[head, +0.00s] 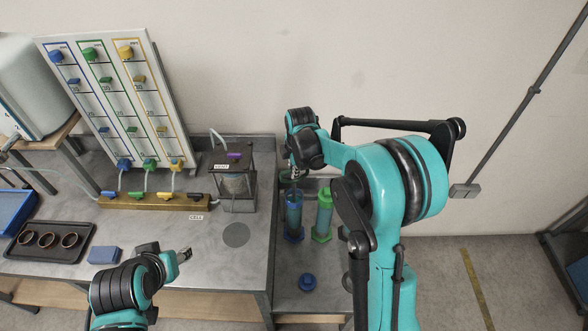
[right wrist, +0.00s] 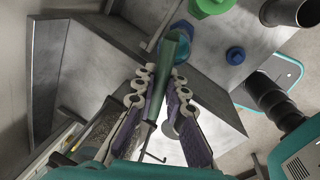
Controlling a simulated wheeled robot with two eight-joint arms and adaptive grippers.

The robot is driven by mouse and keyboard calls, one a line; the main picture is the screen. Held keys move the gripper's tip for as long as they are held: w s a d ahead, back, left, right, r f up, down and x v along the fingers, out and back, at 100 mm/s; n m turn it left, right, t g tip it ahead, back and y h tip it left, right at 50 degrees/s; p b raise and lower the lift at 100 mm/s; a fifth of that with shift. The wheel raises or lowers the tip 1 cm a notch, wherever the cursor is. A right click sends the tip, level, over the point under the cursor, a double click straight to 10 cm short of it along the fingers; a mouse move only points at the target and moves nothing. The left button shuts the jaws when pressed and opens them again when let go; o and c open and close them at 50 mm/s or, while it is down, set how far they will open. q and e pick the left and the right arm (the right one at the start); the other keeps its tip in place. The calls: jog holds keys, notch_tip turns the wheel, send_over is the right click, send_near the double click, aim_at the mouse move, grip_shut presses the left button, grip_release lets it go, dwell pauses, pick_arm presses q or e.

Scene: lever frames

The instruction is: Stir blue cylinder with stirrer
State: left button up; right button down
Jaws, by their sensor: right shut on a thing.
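The blue cylinder (head: 293,216) stands upright on the lower bench, left of a green cylinder (head: 323,213). My right gripper (head: 291,177) is just above the blue cylinder's top. In the right wrist view the right gripper (right wrist: 160,84) is shut on the stirrer (right wrist: 161,80), a green bar between its fingers. The stirrer's far end overlaps the blue cylinder (right wrist: 183,28); how deep it reaches inside is hidden. My left gripper (head: 184,255) is over the left bench's front part, apart from the cylinders; its jaw opening is unclear.
A blue round piece (head: 307,282) lies in front of the cylinders. A dark-framed stand (head: 238,185) is on the left bench, with a valve block (head: 155,201) beside it. A black tray (head: 48,241) with rings and a blue block (head: 104,255) lie farther left.

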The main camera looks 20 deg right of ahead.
jog(key=shift+f+b, duration=1.3)
jog(key=shift+f, duration=0.55)
jog(key=shift+r, duration=0.1)
jog(key=shift+r+p, duration=2.5)
jog(key=shift+r, duration=1.25)
notch_tip(320, 180, up, 6)
jog(key=p, duration=0.4)
jog(key=shift+f, duration=0.25)
